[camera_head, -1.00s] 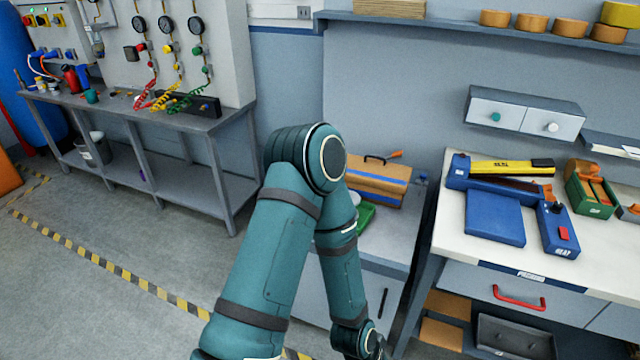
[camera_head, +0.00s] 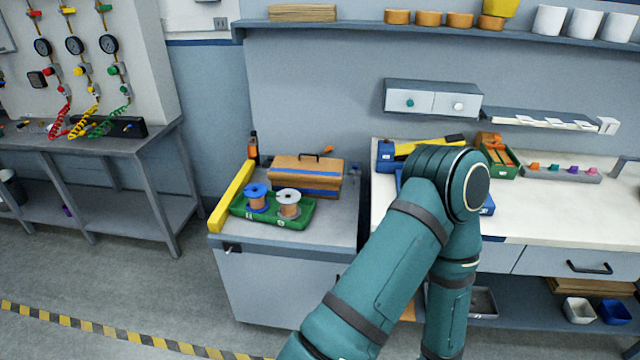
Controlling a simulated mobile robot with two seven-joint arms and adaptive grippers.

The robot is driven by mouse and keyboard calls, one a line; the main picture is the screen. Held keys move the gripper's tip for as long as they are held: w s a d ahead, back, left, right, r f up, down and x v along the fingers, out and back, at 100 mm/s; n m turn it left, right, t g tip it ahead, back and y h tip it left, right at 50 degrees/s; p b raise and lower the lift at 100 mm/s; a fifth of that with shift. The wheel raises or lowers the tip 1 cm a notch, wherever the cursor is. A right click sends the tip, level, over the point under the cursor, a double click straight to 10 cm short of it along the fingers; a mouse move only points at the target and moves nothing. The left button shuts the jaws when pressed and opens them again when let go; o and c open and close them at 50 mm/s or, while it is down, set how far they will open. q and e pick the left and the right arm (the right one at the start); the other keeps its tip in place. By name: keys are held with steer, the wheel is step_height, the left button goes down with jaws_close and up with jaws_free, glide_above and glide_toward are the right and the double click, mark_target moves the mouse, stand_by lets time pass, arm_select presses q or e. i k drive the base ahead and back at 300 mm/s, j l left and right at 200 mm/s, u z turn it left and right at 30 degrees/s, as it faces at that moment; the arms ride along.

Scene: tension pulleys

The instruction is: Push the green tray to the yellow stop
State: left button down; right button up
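The green tray (camera_head: 265,218) sits on a grey cabinet top left of centre. It holds a spool with a blue flange (camera_head: 257,190) and a spool with a pale flange (camera_head: 289,196), both with copper-coloured winding. The yellow stop (camera_head: 233,192) is a long bar along the cabinet's left edge. The tray's left side lies right beside it; I cannot tell if they touch. One of my teal arms bends in the lower middle and right, its elbow over the bench. Neither gripper is in view.
A wooden toolbox (camera_head: 305,175) with a blue band stands behind the tray, with a dark bottle (camera_head: 253,147) at the back left corner. The cabinet top (camera_head: 330,232) is bare right of the tray. The white bench (camera_head: 560,215) adjoins on the right.

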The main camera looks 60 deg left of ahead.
mark_target(307, 205)
steer(key=j+z, duration=0.15)
steer(key=z, duration=0.2)
steer(key=k+j+z, duration=0.1)
steer(key=z, duration=0.25)
steer(key=j+z, duration=0.15)
steer(key=z, duration=0.2)
steer(key=k+j, duration=0.6)
steer(key=j, duration=0.15)
steer(key=k+j, duration=0.6)
steer(key=j, duration=0.15)
steer(key=k+j, duration=1.25)
steer(key=j, duration=0.25)
steer(key=k+j, duration=0.6)
steer(key=j, duration=0.2)
steer(key=i+j, duration=0.2)
steer(key=i, duration=0.1)
